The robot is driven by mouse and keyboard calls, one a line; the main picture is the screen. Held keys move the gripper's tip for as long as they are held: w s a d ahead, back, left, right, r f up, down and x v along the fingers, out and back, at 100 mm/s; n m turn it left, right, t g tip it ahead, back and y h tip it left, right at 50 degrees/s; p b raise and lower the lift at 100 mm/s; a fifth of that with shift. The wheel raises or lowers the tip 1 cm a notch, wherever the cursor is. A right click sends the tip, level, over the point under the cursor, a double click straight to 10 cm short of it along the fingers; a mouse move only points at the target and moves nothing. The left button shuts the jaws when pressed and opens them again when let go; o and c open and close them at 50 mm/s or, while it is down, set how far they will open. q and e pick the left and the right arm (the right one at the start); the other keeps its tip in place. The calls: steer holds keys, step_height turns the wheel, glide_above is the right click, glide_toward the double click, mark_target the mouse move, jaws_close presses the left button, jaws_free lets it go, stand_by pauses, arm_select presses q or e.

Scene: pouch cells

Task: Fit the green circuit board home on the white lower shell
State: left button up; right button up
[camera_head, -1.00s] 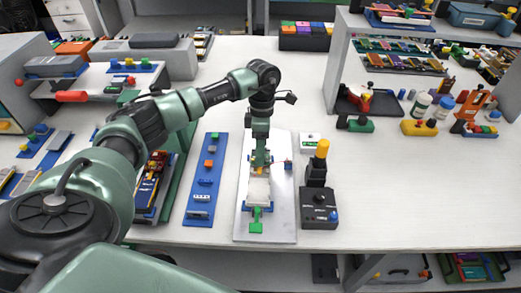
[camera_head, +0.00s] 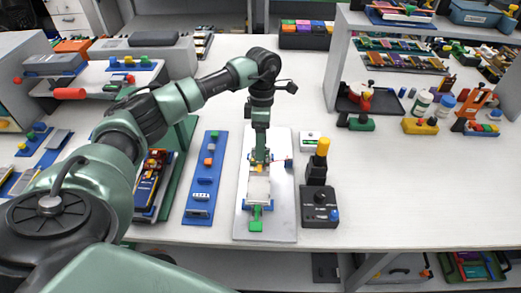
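The white lower shell (camera_head: 258,189) lies in a fixture on the pale grey plate (camera_head: 282,222) at the middle of the bench. My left gripper (camera_head: 260,164) points down over the far end of the shell, coming from behind. Small yellow-orange parts show just under its fingertips. The gripper hides that end of the shell. Its fingers are too small to tell whether they are open or hold something. I cannot clearly make out the green circuit board. A green block (camera_head: 256,218), perhaps a clamp handle, is at the near end of the fixture. My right gripper is not in view.
A blue strip (camera_head: 196,214) with small parts lies left of the plate. A black box with a yellow-topped post (camera_head: 320,207) stands close on its right. A small white tray (camera_head: 310,138) sits behind that. The bench farther right is clear up to the shelf unit.

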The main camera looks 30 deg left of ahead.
arm_select(q)
steer(key=v, duration=0.5)
steer(key=shift+s+d+r+b, duration=0.1)
steer(key=shift+r+b, duration=0.05)
steer(key=shift+b, duration=0.15)
stand_by(0.4)
